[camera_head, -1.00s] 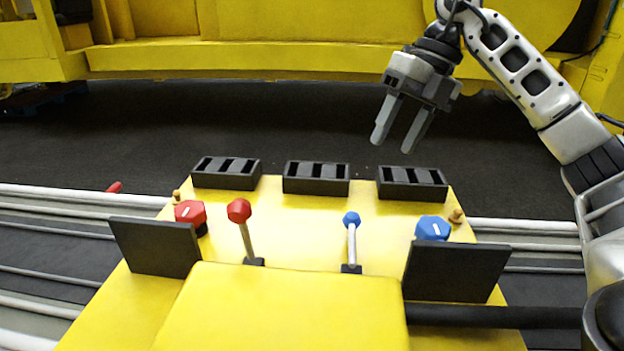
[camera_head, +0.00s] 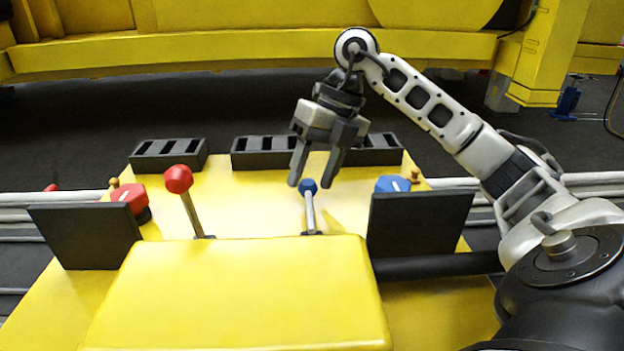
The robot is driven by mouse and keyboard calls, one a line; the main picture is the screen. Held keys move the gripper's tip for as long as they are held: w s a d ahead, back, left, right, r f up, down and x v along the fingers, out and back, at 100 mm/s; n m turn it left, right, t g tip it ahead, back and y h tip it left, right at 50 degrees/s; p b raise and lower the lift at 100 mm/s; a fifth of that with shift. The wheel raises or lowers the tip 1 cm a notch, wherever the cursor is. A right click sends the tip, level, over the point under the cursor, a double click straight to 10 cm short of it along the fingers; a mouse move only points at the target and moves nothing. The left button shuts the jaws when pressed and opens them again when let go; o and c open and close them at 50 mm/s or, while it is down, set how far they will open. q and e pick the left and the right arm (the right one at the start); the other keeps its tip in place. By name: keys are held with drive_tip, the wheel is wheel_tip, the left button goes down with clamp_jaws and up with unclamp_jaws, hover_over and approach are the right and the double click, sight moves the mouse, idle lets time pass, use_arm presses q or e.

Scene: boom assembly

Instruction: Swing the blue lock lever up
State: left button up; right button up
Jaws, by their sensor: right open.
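The blue lock lever (camera_head: 309,207) stands on the yellow console (camera_head: 240,290), a pale rod with a blue knob on top, rising from a small dark base. It looks nearly upright. My right gripper (camera_head: 312,183) is open, fingers pointing down, with its fingertips on either side of the blue knob in the picture. I cannot tell whether the fingers are level with the knob or above and behind it. Nothing is between the fingers that I can see as gripped. My left gripper is not in view.
A red-knobbed lever (camera_head: 188,200) stands left of the blue one. A red hexagonal knob (camera_head: 129,198) and a blue hexagonal knob (camera_head: 392,184) sit behind black upright plates (camera_head: 420,224). Black slotted boxes (camera_head: 168,154) line the console's back edge.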

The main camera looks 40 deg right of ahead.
drive_tip(key=shift+w+a+f, duration=0.1)
drive_tip(key=shift+a+f, duration=0.1)
drive_tip(key=shift+f, duration=0.25)
clamp_jaws()
drive_tip(key=shift+r, duration=0.1)
